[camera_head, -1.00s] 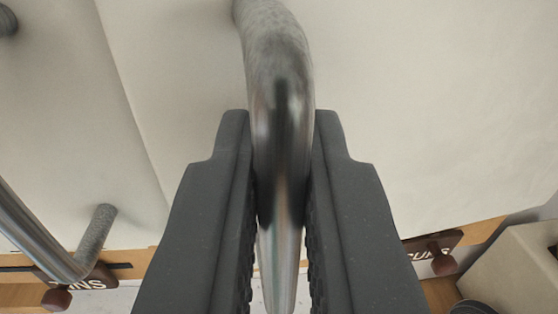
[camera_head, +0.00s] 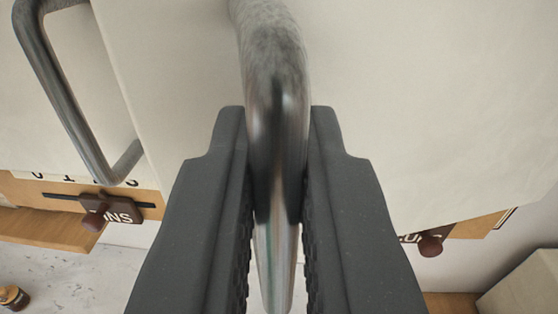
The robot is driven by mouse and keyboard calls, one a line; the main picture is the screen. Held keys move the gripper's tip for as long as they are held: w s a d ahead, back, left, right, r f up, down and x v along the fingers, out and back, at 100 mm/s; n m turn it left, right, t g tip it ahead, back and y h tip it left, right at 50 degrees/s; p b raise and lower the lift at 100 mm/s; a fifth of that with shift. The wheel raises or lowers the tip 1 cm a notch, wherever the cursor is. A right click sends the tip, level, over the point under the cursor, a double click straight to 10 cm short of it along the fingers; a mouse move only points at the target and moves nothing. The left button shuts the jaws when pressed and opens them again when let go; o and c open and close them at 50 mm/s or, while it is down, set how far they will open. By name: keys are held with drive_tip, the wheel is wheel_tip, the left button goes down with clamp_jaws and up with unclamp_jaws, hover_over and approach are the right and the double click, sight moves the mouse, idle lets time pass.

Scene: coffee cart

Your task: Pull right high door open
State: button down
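The right high door (camera_head: 420,110) is a plain cream panel that fills the right and middle of the view. Its metal bar handle (camera_head: 275,70) runs down from the panel between my fingers. My gripper (camera_head: 279,115) is shut on the handle, one dark finger on each side of it. The door stands out from the neighbouring cream door (camera_head: 70,120) at the left, with a visible side edge between them. The upper part of the door and its hinge are out of view.
The left door carries its own bar handle (camera_head: 65,95). Below are wooden boards with brown knobs (camera_head: 95,218) (camera_head: 430,245) and partly hidden lettering. A pale counter (camera_head: 90,270) lies lower left with a small jar (camera_head: 13,298). A beige box (camera_head: 525,285) stands lower right.

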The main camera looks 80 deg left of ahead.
drive_tip(key=shift+w+d+n+g+p, duration=0.25)
drive_tip(key=shift+d+g+p, duration=0.2)
drive_tip(key=shift+d, duration=0.25)
drive_tip(key=shift+w+d+n+g+p, duration=0.15)
drive_tip(key=shift+d+n+g+p, duration=0.25)
drive_tip(key=shift+d, duration=0.3)
drive_tip(key=shift+d+g+y, duration=0.25)
drive_tip(key=shift+g+y, duration=0.05)
drive_tip(key=shift+g, duration=0.15)
drive_tip(key=shift+w+d+p, duration=0.15)
drive_tip(key=shift+d+p, duration=0.2)
